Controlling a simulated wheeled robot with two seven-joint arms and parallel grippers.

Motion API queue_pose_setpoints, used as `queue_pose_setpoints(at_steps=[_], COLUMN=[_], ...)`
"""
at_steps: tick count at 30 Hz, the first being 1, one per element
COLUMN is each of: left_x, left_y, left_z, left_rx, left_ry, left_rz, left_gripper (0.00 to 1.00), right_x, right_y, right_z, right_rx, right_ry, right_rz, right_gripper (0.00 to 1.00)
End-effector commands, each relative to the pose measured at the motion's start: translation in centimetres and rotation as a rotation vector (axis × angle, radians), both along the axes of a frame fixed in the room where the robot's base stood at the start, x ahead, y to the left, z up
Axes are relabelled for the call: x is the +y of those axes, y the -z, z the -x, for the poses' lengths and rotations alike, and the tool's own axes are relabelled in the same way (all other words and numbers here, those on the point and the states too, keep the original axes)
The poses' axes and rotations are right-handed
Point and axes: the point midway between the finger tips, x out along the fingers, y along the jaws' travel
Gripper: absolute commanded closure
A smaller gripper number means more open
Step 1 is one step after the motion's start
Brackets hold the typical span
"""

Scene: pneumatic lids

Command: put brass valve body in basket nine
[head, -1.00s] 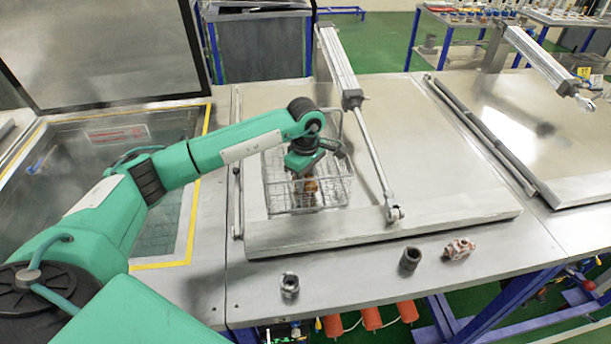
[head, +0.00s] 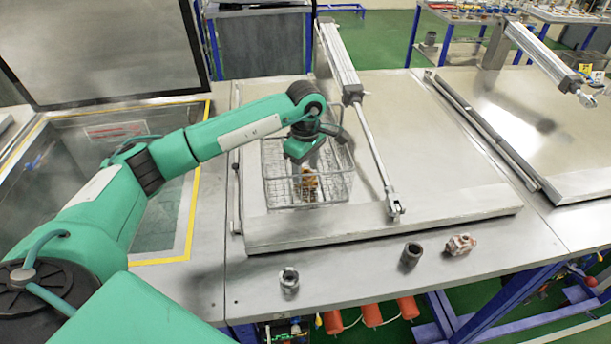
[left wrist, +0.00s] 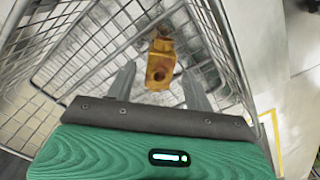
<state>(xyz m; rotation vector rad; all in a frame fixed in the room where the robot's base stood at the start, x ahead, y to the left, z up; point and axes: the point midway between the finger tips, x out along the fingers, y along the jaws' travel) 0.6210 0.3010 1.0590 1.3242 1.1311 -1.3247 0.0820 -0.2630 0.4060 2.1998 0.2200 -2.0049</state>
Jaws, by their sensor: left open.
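The brass valve body (head: 308,181) lies inside a wire basket (head: 337,188) on the closed steel lid. In the left wrist view the valve body (left wrist: 160,62) shows orange-brown, with a round hole facing the camera, and the basket's wire wall (left wrist: 225,45) rises around it. My left gripper (head: 304,158) is above the basket, pointing down. In the left wrist view its two fingers (left wrist: 158,88) are spread apart and empty, with the valve body beyond their tips. No number is readable on the basket. My right gripper is not in view.
A pneumatic cylinder (head: 340,62) and its rod (head: 375,150) stand just right of the basket. A dark fitting (head: 411,254), a pinkish fitting (head: 460,244) and a grey fitting (head: 289,281) lie along the front ledge. An open tank (head: 120,190) is at left.

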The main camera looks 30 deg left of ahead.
Motion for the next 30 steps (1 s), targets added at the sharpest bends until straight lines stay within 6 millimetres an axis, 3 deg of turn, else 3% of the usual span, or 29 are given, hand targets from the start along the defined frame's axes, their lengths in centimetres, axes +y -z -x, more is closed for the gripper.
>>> queue_pose_setpoints(at_steps=[3,9,15,30], left_x=[0.0,0.0,0.0,0.0], left_y=[-2.3,-6.3,-8.7,-9.5], left_z=[-0.1,-0.1,-0.1,0.0], left_rx=[-0.006,-0.005,-0.002,-0.001], left_ry=[0.0,0.0,-0.001,-0.001], left_rz=[0.0,0.001,0.0,0.0], left_gripper=[0.47,0.47,0.47,0.47], right_x=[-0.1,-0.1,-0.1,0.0], right_y=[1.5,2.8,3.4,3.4], right_z=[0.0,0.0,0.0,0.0], right_rx=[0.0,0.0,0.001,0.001], right_ry=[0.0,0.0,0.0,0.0], right_rz=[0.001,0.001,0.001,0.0], right_gripper=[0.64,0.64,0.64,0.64])
